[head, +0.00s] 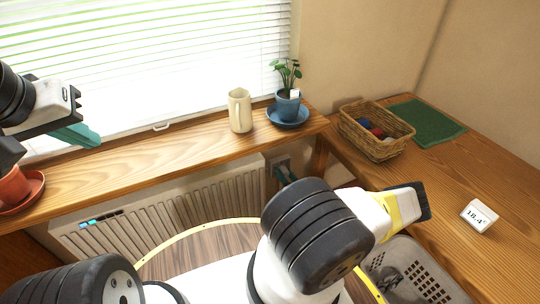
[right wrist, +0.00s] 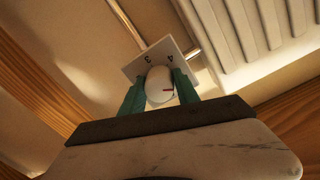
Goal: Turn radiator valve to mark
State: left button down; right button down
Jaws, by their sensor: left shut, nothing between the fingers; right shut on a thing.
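My right gripper (right wrist: 159,92) is shut on the knob, with one green finger on each side. My left gripper (head: 80,135) is shut and empty, above the window sill at the left.
The white radiator (head: 150,215) runs under the wooden sill (head: 180,160). On the sill are a cream jug (head: 240,110), a plant in a blue pot (head: 288,104) and a terracotta pot (head: 14,187). A wicker basket (head: 372,145) and small display (head: 479,215) occupy the right counter.

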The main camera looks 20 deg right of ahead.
jog(key=shift+s+f, duration=0.1)
dwell(0.4)
jog(key=c, duration=0.9)
grip_release()
jog(key=s, duration=0.7)
jog(key=shift+s+d+r, duration=0.2)
jog(key=shift+s, duration=0.15)
